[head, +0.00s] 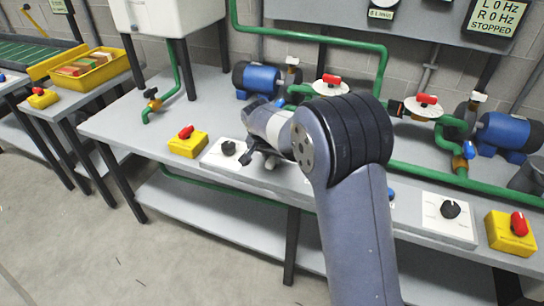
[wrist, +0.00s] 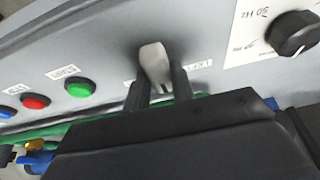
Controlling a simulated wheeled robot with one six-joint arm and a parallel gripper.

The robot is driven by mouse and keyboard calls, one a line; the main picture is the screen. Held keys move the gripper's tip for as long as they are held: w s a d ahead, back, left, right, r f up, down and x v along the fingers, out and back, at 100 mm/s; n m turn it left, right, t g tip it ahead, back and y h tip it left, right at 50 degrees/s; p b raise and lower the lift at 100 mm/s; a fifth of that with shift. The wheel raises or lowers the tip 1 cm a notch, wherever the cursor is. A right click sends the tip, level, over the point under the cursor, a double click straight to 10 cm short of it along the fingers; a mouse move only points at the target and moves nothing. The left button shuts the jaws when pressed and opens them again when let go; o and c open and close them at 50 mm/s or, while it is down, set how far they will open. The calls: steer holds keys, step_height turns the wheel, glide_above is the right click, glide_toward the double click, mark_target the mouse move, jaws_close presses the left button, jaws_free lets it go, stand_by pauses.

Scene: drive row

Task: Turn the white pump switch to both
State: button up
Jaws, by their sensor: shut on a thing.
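The white pump switch (wrist: 153,60) shows in the wrist view as a small lever on a grey sloping panel. My gripper (wrist: 160,82) is shut on it, with one dark finger on each side. A small label (wrist: 198,64) sits to the right of the switch, and part of another shows to its left; I cannot read either. In the head view my gripper (head: 262,160) is at the front of the bench, and my arm hides most of the panel there. The display (head: 492,16) reads L 0 Hz, R 0 Hz, STOPPED.
A black knob (wrist: 293,36) on a white plate is right of the switch in the wrist view. Green (wrist: 80,88) and red (wrist: 35,102) buttons are left. Blue pumps (head: 258,79) and green pipes stand behind; a yellow box with red knob (head: 187,144) is left.

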steer(key=o, duration=1)
steer(key=p+v, duration=0.1)
steer(key=v, duration=1)
steer(key=shift+w, duration=0.1)
steer(key=b+x, duration=0.1)
steer(key=x, duration=1)
